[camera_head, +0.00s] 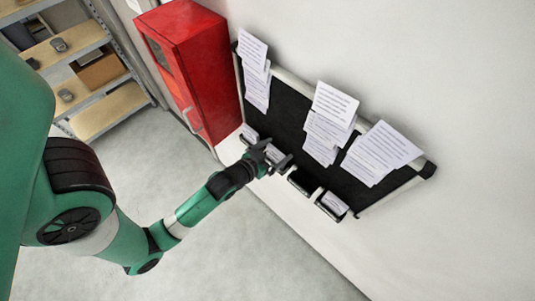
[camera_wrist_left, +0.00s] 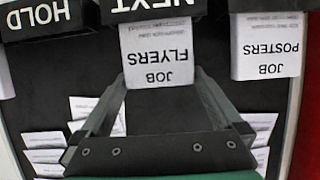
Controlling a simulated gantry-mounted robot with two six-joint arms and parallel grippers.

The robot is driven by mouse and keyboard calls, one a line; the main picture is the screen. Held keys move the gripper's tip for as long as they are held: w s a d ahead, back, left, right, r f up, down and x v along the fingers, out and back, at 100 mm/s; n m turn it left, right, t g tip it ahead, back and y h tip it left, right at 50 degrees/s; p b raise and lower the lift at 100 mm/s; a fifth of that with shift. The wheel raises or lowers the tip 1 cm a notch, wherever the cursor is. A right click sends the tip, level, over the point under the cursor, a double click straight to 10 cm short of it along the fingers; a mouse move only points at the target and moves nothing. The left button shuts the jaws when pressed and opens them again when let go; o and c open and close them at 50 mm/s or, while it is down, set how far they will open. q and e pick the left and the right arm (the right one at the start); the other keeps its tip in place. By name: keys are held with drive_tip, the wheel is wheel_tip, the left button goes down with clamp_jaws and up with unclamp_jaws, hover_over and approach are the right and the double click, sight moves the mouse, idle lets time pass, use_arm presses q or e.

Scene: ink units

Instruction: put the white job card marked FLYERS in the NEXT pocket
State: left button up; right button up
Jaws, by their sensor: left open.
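The white job card marked FLYERS (camera_wrist_left: 158,55) shows upside down in the left wrist view. One end is hidden behind the black NEXT pocket (camera_wrist_left: 150,10), so it appears to sit in that pocket. My left gripper (camera_wrist_left: 160,80) is open, with its fingers on either side of the card; I cannot tell whether they touch it. In the head view my left gripper (camera_head: 276,158) is at the pocket row under the board and partly hides the NEXT pocket. My right gripper is in neither view.
A POSTERS card (camera_wrist_left: 268,45) stands in the neighbouring pocket, and the HOLD pocket (camera_wrist_left: 40,18) is on the other side. Several paper sheets (camera_head: 335,102) hang on the black board (camera_head: 290,105). A red cabinet (camera_head: 205,65) stands beside it. Shelving (camera_head: 100,115) is farther left.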

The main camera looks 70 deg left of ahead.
use_arm(q)
drive_tip(key=v, duration=1.1)
drive_tip(key=shift+s+d+b, duration=0.15)
drive_tip(key=shift+s+b, duration=0.2)
drive_tip(key=shift+b, duration=0.1)
drive_tip(key=shift+r, duration=0.1)
